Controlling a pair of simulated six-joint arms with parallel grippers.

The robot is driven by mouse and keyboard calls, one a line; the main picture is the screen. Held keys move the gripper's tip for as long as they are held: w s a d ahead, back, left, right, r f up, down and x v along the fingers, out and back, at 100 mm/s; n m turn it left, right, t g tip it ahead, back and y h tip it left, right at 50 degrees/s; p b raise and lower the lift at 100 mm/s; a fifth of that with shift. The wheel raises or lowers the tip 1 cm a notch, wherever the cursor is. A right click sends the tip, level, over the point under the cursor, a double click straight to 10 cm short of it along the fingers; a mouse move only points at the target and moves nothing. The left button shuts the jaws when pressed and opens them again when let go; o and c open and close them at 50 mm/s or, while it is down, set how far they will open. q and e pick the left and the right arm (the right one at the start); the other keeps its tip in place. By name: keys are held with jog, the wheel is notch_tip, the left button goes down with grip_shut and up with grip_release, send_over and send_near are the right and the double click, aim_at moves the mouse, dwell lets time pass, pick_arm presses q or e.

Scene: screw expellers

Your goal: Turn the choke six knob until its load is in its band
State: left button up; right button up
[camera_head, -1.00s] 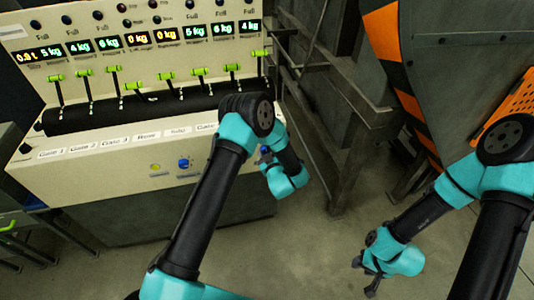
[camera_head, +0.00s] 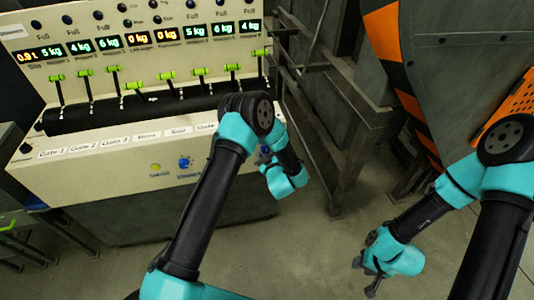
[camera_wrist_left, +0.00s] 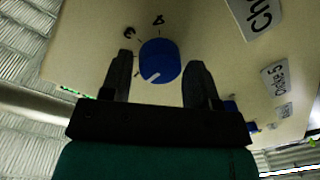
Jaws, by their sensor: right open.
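A blue round knob (camera_wrist_left: 159,62) with a white pointer line faces my left wrist camera. The pointer aims down and left, and the marks 3 and 4 show on the panel around the knob. The nearest large label is cut off after "Ch", so its number cannot be read. My left gripper (camera_wrist_left: 158,66) has one finger on each side of the knob, with a narrow gap visible at the left finger. In the head view the left gripper is mostly hidden by its own arm. My right gripper (camera_head: 368,276) is open and empty, low over the floor.
Lit displays (camera_head: 138,38) with kg readings line the cream panel (camera_head: 120,150), above several green-handled levers (camera_head: 198,72). Another blue knob (camera_wrist_left: 230,105) sits near a smaller label that seems to read Choke 5. A dark metal frame (camera_head: 340,130) stands right of the panel. Floor between the arms is clear.

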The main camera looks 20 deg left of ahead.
pick_arm(q)
jog(key=shift+o, duration=1)
jog(key=f+v, duration=0.1)
jog(key=v, duration=1.6)
jog(key=shift+s+r, duration=0.2)
jog(key=shift+r, duration=0.3)
